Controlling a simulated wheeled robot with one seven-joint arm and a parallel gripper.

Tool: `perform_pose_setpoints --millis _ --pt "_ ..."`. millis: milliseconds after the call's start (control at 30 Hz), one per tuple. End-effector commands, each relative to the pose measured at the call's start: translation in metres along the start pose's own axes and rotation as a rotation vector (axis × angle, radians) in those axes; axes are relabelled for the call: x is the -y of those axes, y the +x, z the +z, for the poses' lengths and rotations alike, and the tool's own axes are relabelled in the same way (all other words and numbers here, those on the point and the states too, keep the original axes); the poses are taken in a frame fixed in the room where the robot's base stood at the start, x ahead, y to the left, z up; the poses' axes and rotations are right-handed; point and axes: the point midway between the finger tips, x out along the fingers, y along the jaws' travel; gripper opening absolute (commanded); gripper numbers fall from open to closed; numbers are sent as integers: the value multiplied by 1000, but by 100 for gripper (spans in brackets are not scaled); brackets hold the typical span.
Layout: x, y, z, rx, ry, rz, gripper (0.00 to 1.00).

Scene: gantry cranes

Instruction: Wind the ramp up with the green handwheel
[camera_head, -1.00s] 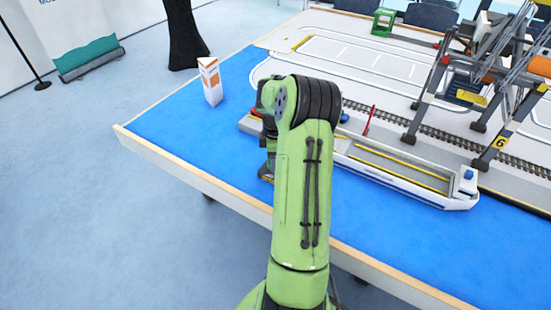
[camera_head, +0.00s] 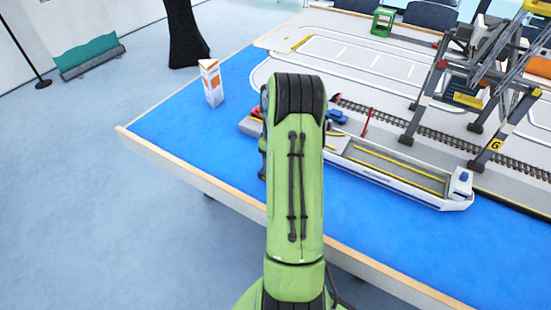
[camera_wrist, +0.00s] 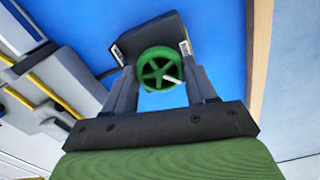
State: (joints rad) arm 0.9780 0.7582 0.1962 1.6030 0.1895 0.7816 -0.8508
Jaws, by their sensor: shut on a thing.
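The green handwheel (camera_wrist: 154,60) shows in the wrist view, a spoked wheel with a pale knob on its face, mounted on a dark block (camera_wrist: 150,35). My gripper (camera_wrist: 160,68) has its two fingers on either side of the wheel, shut on it. In the head view my green arm hides the handwheel and my gripper. I cannot make out the ramp for certain; a white ship (camera_head: 400,170) with yellow-edged holds lies right of my arm, and its other end is hidden.
A gantry crane (camera_head: 480,90) stands over rails (camera_head: 440,128) at the right. A white and orange folded card (camera_head: 211,84) stands on the blue table top (camera_head: 175,125) at the left. A green frame (camera_head: 383,22) is at the back. The blue area left of my arm is mostly clear.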

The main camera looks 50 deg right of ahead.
Motion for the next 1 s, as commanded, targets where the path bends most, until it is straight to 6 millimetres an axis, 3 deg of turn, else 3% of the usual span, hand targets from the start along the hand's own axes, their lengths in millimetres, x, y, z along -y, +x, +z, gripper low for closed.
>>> perform_pose_setpoints --millis 1000 --pt "-1 -1 -1 -3 963 1 26"
